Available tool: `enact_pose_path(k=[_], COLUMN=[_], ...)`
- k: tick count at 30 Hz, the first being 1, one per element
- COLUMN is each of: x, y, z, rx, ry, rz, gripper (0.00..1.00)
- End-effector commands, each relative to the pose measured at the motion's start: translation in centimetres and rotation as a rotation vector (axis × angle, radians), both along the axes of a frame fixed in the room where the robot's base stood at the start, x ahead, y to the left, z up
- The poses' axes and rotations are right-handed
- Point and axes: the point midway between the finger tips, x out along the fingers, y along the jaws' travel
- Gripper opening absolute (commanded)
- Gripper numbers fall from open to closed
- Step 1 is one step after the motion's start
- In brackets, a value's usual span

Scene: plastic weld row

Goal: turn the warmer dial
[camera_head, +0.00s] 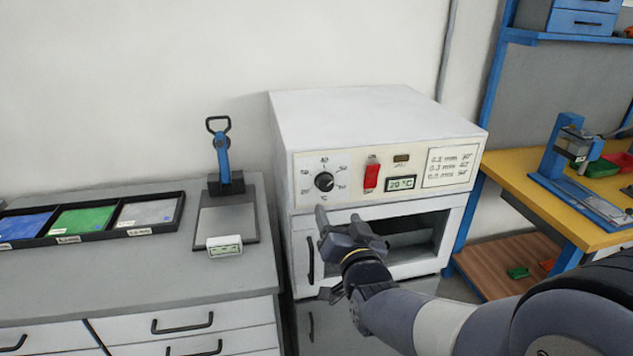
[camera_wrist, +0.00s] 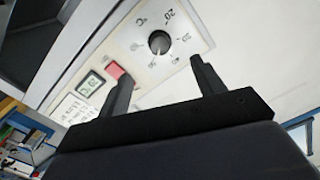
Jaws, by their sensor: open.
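The warmer (camera_head: 375,120) is a white box oven with a cream control panel. Its dial (camera_head: 324,181) is a round black knob with a printed temperature scale, at the panel's left. My gripper (camera_head: 338,220) is open and empty, in front of the warmer and below the dial in the head view. In the wrist view the dial (camera_wrist: 159,42) shows beyond and between the two fingers of my gripper (camera_wrist: 163,78), apart from them. The dial is unobstructed in both views.
A red switch (camera_head: 371,175) and a display (camera_head: 401,183) reading 20 °C sit right of the dial. Below is the warmer's window opening. A grey counter (camera_head: 120,270) with colored sheet trays is at left; a yellow workbench (camera_head: 540,200) is at right.

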Motion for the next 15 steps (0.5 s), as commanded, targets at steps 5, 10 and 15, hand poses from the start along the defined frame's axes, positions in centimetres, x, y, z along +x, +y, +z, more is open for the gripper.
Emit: enact_pose_path(k=[5, 10, 15], x=[1.8, 4.5, 7.2], y=[0.5, 1.3, 2.1], z=[0.0, 0.0, 0.0], rx=[0.0, -0.002, -0.002], ry=[0.001, 0.002, 0.002], rz=[-0.001, 0.0, 0.0], gripper=[0.65, 0.65, 0.65])
